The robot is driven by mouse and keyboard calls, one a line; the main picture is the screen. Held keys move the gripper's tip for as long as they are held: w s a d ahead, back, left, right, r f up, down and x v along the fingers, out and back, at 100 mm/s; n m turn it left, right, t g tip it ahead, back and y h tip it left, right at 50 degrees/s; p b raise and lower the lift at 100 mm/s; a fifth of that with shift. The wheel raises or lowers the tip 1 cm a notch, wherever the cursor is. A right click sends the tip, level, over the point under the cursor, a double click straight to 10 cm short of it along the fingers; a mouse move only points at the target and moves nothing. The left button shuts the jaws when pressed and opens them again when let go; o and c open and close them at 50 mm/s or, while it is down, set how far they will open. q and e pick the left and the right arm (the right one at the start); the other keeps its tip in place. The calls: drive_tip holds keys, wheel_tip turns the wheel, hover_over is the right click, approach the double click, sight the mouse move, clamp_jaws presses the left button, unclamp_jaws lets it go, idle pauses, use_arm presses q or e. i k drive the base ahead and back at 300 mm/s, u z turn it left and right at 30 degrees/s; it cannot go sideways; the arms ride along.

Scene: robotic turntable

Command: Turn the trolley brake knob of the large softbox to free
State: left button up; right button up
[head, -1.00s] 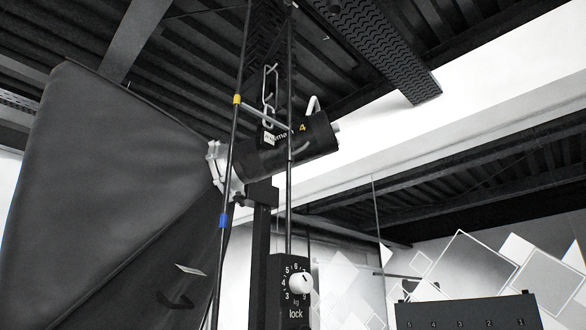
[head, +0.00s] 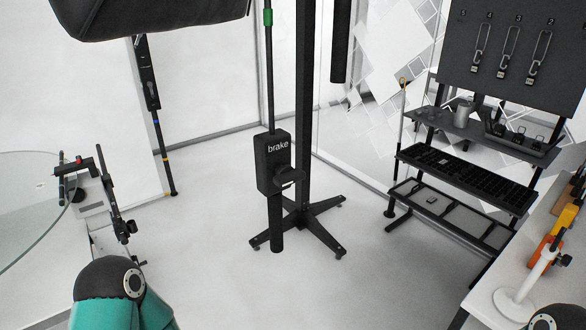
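A black box labelled "brake" (head: 267,156) is fixed on a dark pole in the middle of the head view. A black brake knob (head: 289,176) sticks out from the box's lower right side. I cannot read the knob's setting. Behind it stands a black trolley post with a splayed foot base (head: 305,216) on the floor. The lower edge of the black softbox (head: 150,14) shows at the top left.
A glass disc (head: 30,205) with a black and grey mechanism (head: 108,200) stands at the left. A black shelf rack (head: 465,178) and a board with hanging hooks (head: 520,45) are at the right. A white bench (head: 490,300) is at the lower right. The floor before the trolley is clear.

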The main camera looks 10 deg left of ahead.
sight(287, 175)
drive_tip(key=z, duration=2.45)
drive_tip(key=i, duration=0.1)
drive_tip(key=u, duration=3.7)
drive_tip(key=k, duration=1.1)
drive_tip(key=z, duration=0.85)
drive_tip(key=i, duration=1)
drive_tip(key=z, duration=0.05)
